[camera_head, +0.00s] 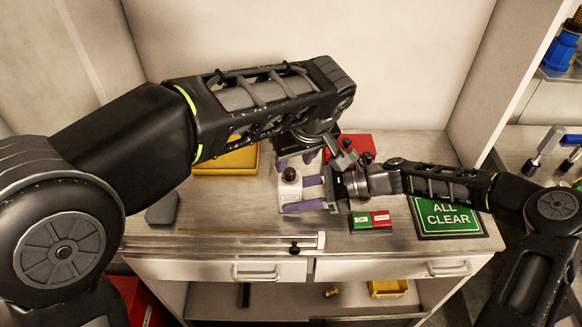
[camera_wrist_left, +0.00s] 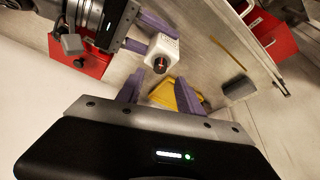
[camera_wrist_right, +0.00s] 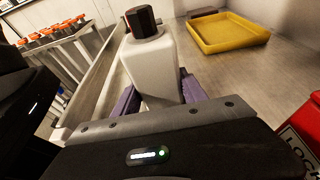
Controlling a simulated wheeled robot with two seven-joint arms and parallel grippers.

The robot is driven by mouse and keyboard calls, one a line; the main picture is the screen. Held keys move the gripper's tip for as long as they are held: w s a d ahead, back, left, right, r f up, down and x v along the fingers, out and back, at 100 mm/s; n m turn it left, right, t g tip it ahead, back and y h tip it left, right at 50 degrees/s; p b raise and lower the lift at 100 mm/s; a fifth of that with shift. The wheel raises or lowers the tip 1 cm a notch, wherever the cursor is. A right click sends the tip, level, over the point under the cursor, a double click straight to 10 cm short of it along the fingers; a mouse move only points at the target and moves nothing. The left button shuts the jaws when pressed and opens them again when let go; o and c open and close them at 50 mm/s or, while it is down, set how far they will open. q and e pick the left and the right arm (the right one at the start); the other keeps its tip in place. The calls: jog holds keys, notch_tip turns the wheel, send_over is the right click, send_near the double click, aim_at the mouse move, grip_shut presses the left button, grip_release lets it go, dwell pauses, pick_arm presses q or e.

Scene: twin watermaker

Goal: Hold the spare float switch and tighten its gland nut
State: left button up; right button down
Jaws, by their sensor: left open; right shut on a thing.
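The spare float switch has a white block body (camera_head: 300,192) with a dark gland nut (camera_head: 290,174) on one end, showing some red. My right gripper (camera_head: 306,194) is shut on the white body, its purple fingers on both sides, over the bench. In the right wrist view, the body (camera_wrist_right: 158,70) stands between the fingers with the nut (camera_wrist_right: 143,20) beyond. My left gripper (camera_head: 296,160) is open and empty, just behind the nut. In the left wrist view, the nut (camera_wrist_left: 160,65) faces the gap between the open fingers, apart from them.
A yellow tray (camera_head: 228,162) lies at the back left of the bench, and a red box (camera_head: 352,145) behind my right gripper. A green-and-red block (camera_head: 371,221) and an ALL CLEAR board (camera_head: 448,217) lie to the right. A grey block (camera_head: 163,208) is at left.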

aim_at(290, 171)
pick_arm(q)
jog(key=x, duration=0.5)
jog(key=shift+w+f, duration=0.15)
jog(key=shift+f, duration=0.05)
grip_shut()
dwell(0.4)
